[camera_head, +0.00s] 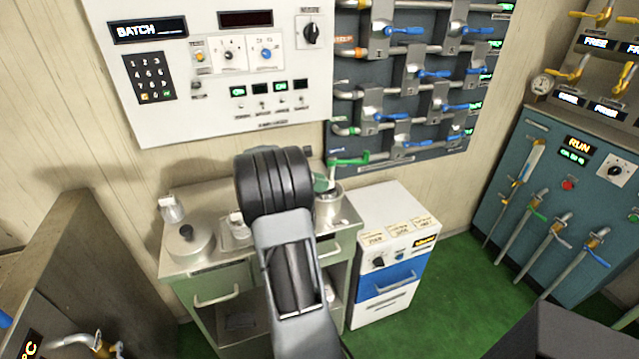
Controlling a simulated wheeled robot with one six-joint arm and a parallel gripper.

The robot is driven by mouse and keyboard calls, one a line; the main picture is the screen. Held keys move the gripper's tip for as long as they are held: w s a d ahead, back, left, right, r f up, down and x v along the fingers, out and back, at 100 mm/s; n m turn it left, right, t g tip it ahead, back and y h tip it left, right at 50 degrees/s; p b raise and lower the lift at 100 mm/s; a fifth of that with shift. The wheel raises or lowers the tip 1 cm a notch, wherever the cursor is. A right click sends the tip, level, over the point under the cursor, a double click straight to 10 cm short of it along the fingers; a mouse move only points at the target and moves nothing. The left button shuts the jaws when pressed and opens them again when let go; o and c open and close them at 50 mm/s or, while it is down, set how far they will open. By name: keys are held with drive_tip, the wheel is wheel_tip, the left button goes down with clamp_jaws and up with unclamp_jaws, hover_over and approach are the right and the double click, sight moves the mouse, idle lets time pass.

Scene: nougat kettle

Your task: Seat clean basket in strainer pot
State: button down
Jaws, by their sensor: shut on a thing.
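My arm, with a black ribbed joint, reaches up through the middle of the head view. It covers the centre of the steel cart top, and my gripper and anything in it are hidden behind it. A round steel pot (328,208) stands at the cart's right end, just right of the arm; it may be the strainer pot. Something dark green shows at its mouth, partly covered by the arm. I cannot tell whether this is the basket. No clean basket can be made out for certain.
The steel cart (208,275) also bears a lidded pot (187,243) with a black knob and a small white item (171,208). A green-handled tap (350,161) juts out above the steel pot. A white-and-blue cabinet (388,262) stands right. Green floor (450,290) is clear beyond it.

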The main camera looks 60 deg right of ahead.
drive_tip(key=shift+s+a+f+b, duration=0.15)
drive_tip(key=shift+f+b, duration=0.8)
drive_tip(key=shift+b, duration=0.35)
idle(0.6)
drive_tip(key=c, duration=1)
unclamp_jaws()
drive_tip(key=shift+o, duration=0.5)
drive_tip(key=o, duration=0.4)
drive_tip(key=shift+r+p, duration=0.5)
drive_tip(key=shift+r, duration=0.55)
drive_tip(key=shift+r+p, duration=1.3)
drive_tip(key=shift+r, duration=1.9)
